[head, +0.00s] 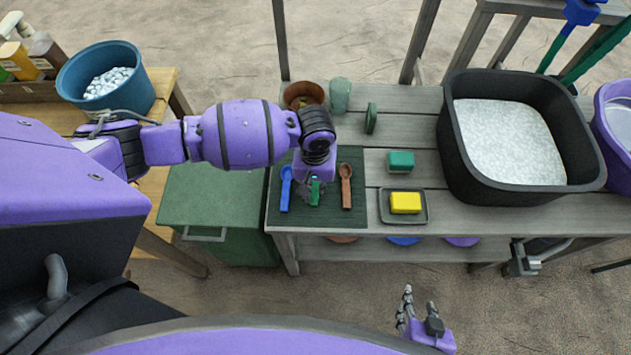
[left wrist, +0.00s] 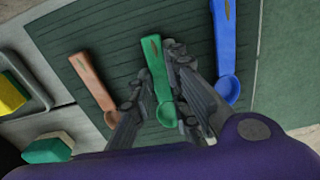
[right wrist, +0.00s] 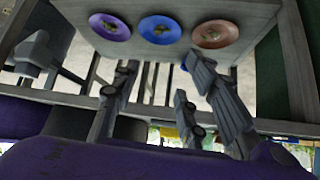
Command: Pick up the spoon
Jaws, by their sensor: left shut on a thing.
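Three spoons lie on a dark green mat (head: 330,218) on the grey table: a blue spoon (head: 285,190), a green spoon (head: 315,192) and a brown spoon (head: 346,188). My left gripper (head: 312,190) is over the mat, shut on the green spoon between the other two. In the left wrist view the fingers press around the green spoon (left wrist: 157,72) near its bowl, with the blue spoon (left wrist: 225,50) and brown spoon (left wrist: 93,82) on either side. I cannot tell whether it touches the mat. My right gripper (head: 420,302) is open and empty, low in front of the table.
A yellow block (head: 405,202) sits on a small grey tray (head: 424,217), with a green block (head: 400,161) behind. A black tub (head: 455,150) of white material stands right. A brown pot (head: 304,94) and green jar (head: 340,95) stand behind the mat. Plates are on the shelf below.

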